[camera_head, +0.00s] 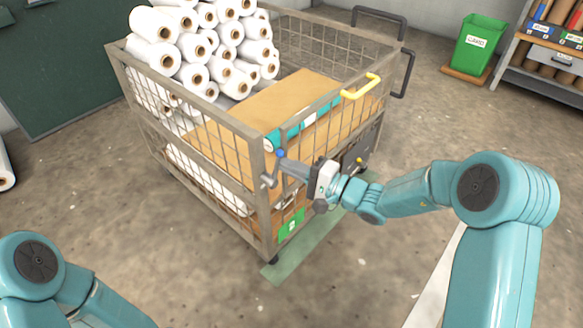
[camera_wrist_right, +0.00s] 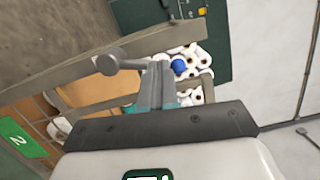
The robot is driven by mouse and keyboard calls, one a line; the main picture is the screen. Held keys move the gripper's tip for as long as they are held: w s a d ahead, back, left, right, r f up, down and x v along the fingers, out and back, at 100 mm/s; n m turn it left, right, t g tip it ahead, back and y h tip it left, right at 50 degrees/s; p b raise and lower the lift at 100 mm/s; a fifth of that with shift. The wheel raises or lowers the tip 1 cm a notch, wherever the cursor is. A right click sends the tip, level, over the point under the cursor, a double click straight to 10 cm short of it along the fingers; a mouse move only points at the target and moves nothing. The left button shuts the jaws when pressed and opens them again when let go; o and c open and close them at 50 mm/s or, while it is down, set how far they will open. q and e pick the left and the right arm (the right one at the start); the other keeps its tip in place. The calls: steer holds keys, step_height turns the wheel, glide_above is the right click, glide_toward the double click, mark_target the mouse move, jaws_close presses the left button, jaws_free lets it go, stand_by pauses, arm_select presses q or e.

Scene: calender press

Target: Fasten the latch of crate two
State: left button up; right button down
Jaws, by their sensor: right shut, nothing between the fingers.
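Crate two (camera_head: 262,215) is a grey-brown wire-mesh cart holding white rolls and brown cardboard. A green label (camera_head: 291,224) is on its lower near corner; the label (camera_wrist_right: 20,138) reads 2 in the right wrist view. At that corner is a grey round-ended latch part (camera_head: 268,181), also in the wrist view (camera_wrist_right: 108,60). My right gripper (camera_head: 288,168) is shut and empty at this corner. Whether it touches the latch is unclear. My left gripper is out of view.
A yellow handle (camera_head: 361,87) tops the crate's right side, and a small yellow knob (camera_head: 359,160) is lower on that side. A green bin (camera_head: 477,45) and a shelf (camera_head: 545,60) stand at the back right. The floor in front is clear.

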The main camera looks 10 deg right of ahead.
steer(key=shift+s+a+r+n+b, duration=0.15)
steer(key=shift+s+a+n+b, duration=0.2)
steer(key=shift+n+b, duration=0.65)
stand_by(3.5)
stand_by(0.6)
